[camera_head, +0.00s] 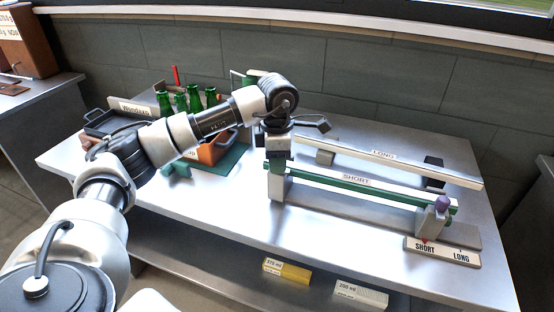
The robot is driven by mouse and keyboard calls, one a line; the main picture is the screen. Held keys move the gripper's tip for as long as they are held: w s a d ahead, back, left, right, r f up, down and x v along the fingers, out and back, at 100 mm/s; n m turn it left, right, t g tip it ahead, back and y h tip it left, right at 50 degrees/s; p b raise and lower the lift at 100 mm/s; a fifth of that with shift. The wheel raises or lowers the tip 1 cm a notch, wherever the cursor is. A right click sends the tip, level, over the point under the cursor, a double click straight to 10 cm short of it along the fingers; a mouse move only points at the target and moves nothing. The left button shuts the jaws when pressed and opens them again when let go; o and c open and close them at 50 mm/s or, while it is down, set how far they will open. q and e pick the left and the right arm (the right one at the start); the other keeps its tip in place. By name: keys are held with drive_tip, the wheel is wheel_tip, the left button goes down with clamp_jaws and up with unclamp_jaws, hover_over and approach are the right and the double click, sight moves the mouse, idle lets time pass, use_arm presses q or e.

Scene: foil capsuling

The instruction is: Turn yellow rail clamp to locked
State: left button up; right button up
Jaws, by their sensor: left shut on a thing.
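My left gripper (279,153) points down at the left end of the green rail marked SHORT (350,183). It is shut on a small part there, at the place of the rail clamp. The gripper hides that part, so I cannot see its yellow colour or which way it is turned. A grey block with a purple knob (442,202) stands at the rail's right end. Below it a plate (443,252) reads SHORT and LONG, with a red pointer (424,240) at SHORT. My right gripper is not in view.
A pale rail marked LONG (400,160) runs behind the short one. Several green bottles (194,100), an orange crate (216,149) and a dark tray (97,122) stand at the back left. Yellow (286,271) and white (360,294) boxes lie on the shelf below. The table's front left is clear.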

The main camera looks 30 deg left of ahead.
use_arm(q)
drive_tip(key=n, duration=0.4)
drive_tip(key=shift+r+n, duration=0.15)
drive_tip(key=shift+n, duration=0.25)
drive_tip(key=n, duration=0.3)
drive_tip(key=shift+n+p, duration=0.3)
drive_tip(key=n, duration=0.4)
drive_tip(key=shift+n+p, duration=0.5)
drive_tip(key=shift+n, duration=1.6)
drive_tip(key=o, duration=0.9)
wheel_tip(320, 180, up, 11)
drive_tip(key=shift+f, duration=0.15)
